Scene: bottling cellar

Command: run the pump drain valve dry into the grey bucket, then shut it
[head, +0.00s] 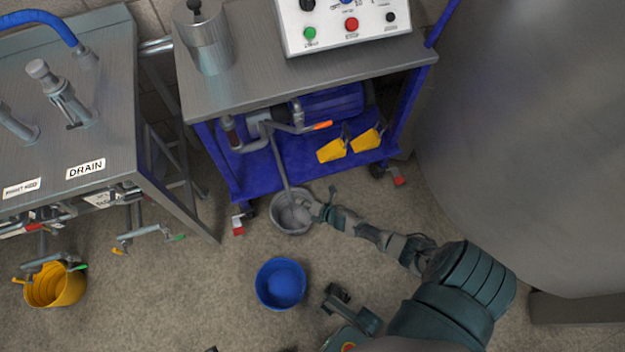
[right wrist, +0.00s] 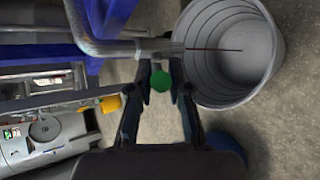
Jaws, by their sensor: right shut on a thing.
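The grey bucket (head: 276,222) stands on the floor at the front of the blue pump cart. The cart's drain pipe (head: 278,160) comes down to it; in the right wrist view the pipe (right wrist: 115,47) ends at the mouth of the bucket (right wrist: 205,90). A thin dark red stream (right wrist: 215,49) runs from the pipe end into the bucket. My right gripper (head: 316,208) is beside the bucket's right rim. In the right wrist view my right gripper (right wrist: 163,88) is shut on the green valve handle (right wrist: 164,79).
A blue bucket (head: 281,284) stands in front of the grey one. A yellow bucket (head: 55,287) is under the left bench (head: 110,150), which bears a DRAIN label. A large steel tank (head: 530,150) fills the right. An orange-handled fitting (head: 322,125) sits on the cart.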

